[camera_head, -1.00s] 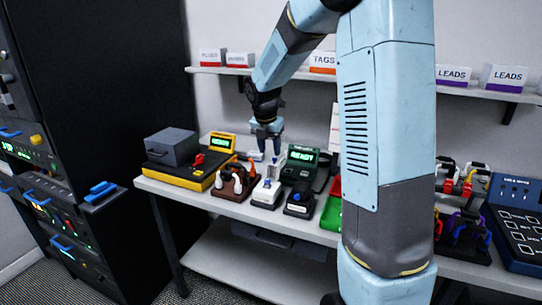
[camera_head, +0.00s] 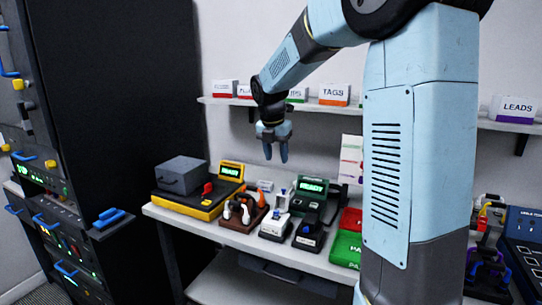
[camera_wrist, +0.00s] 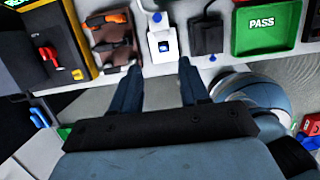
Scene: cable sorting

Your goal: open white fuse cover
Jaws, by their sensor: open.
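A small white unit (camera_head: 274,227), which looks like the white fuse holder, stands near the front edge of the bench.
A brown rack (camera_head: 232,220) with orange and white pieces stands left of the white unit. A black unit (camera_head: 309,236) stands close on its right, and a green PASS tray (camera_head: 346,249) is further right. A yellow tester (camera_head: 184,205) is at left. A shelf (camera_head: 230,101) runs behind.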

